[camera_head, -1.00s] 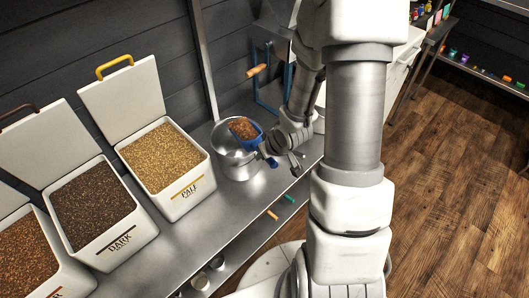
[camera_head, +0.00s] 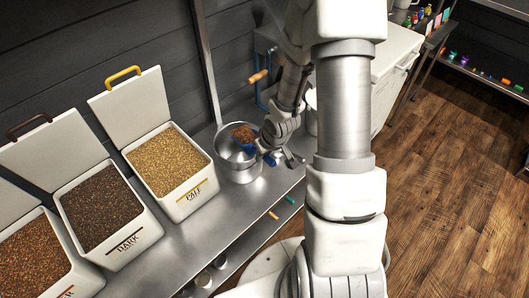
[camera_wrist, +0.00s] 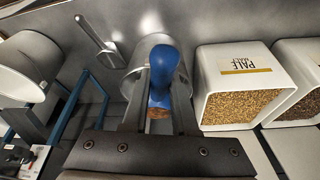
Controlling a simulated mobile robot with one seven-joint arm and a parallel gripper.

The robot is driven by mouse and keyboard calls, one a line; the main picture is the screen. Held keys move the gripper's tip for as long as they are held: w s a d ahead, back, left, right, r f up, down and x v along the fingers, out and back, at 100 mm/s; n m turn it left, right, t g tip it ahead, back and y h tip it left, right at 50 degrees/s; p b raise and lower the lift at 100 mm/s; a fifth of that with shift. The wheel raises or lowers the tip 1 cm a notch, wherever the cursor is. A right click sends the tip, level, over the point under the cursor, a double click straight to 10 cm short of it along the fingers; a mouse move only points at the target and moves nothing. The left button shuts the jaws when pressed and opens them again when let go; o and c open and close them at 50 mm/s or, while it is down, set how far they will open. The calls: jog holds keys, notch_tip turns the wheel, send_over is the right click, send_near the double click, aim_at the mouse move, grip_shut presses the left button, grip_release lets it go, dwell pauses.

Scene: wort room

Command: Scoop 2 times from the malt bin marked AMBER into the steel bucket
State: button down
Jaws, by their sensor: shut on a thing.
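The AMBER malt bin (camera_head: 25,257) is at the lower left in the head view, cut off by the edge; only the end of its label shows. It holds reddish-brown grain. The steel bucket (camera_head: 240,174) stands on the metal bench right of the PALE bin. My gripper (camera_head: 268,154) is at the bucket's right rim, shut on the handle of a blue scoop (camera_head: 249,148). Reddish grain (camera_head: 242,133) lies in the scoop over the bucket's mouth. In the wrist view the blue handle (camera_wrist: 162,75) sits between my fingers. The bucket's inside is mostly hidden.
The DARK bin (camera_head: 128,248) and the PALE bin (camera_head: 190,202) stand open between the AMBER bin and the bucket. A blue frame and a wooden-handled tool (camera_head: 258,76) are behind my arm. A white cabinet (camera_head: 395,65) stands right of the bench. The wooden floor is clear at right.

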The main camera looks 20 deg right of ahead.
jog(key=shift+w+a+r+g+p, duration=0.15)
jog(key=shift+r+g+p, duration=0.35)
jog(key=shift+p, duration=0.65)
jog(key=shift+w+d+r+g+p, duration=0.1)
jog(key=shift+w+r+g+p, duration=0.2)
jog(key=shift+r+p, duration=0.7)
jog(key=shift+w+a+r+g+p, duration=0.1)
jog(key=shift+w+r+g+p, duration=0.2)
jog(key=shift+p, duration=1.05)
jog(key=w+r+g+p, duration=0.2)
jog(key=p, duration=0.2)
jog(key=shift+w+a+r+h+p, duration=0.1)
jog(key=shift+a+h+p, duration=0.05)
jog(key=shift+h+p, duration=0.15)
jog(key=shift+w+a+r+g+p, duration=0.2)
jog(key=shift+w+r+g+p, duration=0.75)
jog(key=shift+w+g, duration=0.25)
jog(key=shift+w+a+r+g+h+b, duration=0.15)
jog(key=shift+w+r+g+b, duration=0.1)
jog(key=shift+w+g, duration=0.2)
jog(key=shift+w+r+g+h+b, duration=0.1)
jog(key=shift+w+r+g+b, duration=0.2)
jog(key=shift+w, duration=0.3)
jog(key=shift+w+a+r+g+h+b, duration=0.15)
jog(key=shift+w+r+g+b, duration=0.1)
jog(key=shift+w+g, duration=0.25)
jog(key=shift+d, duration=0.1)
